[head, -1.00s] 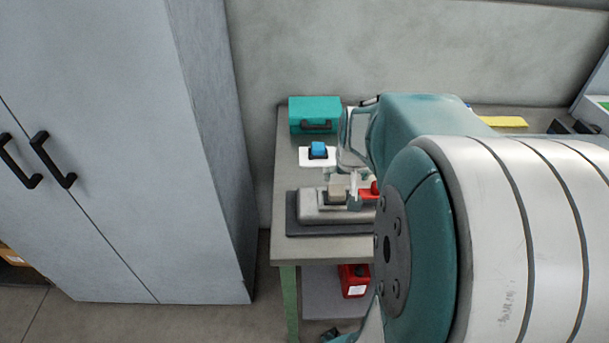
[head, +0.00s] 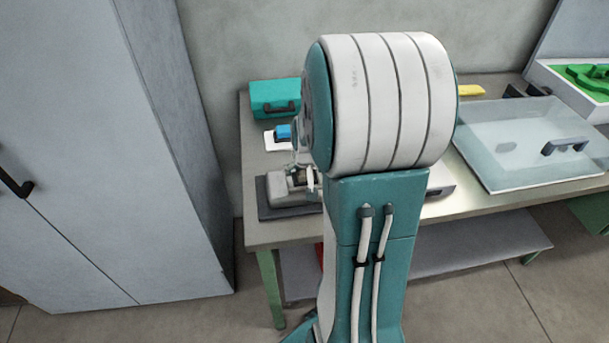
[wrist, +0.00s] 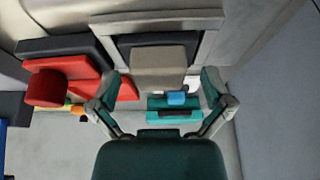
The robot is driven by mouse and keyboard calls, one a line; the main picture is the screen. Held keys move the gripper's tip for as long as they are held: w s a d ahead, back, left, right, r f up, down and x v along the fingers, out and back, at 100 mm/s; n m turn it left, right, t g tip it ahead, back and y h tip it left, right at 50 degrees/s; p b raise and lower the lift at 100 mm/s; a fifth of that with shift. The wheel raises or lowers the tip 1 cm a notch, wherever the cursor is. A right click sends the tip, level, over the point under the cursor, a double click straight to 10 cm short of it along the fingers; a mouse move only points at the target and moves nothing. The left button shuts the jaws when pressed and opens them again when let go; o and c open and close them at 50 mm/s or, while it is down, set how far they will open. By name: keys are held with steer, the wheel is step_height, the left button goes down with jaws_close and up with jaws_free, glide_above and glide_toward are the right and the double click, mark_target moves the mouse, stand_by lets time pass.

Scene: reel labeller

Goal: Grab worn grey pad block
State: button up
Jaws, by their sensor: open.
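My gripper (wrist: 160,82) is open, with one finger on each side of the block's near end. Nothing is clearly clamped, and I cannot tell whether the fingers touch the block.
A red knob (wrist: 46,88) stands close beside the labeller. A blue block (head: 283,132) on a white pad and a teal case (head: 275,97) are behind. A clear-lidded box (head: 530,145) is at right. A tall grey cabinet (head: 110,150) stands left of the table (head: 262,236).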

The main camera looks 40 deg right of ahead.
steer(key=c, duration=1.3)
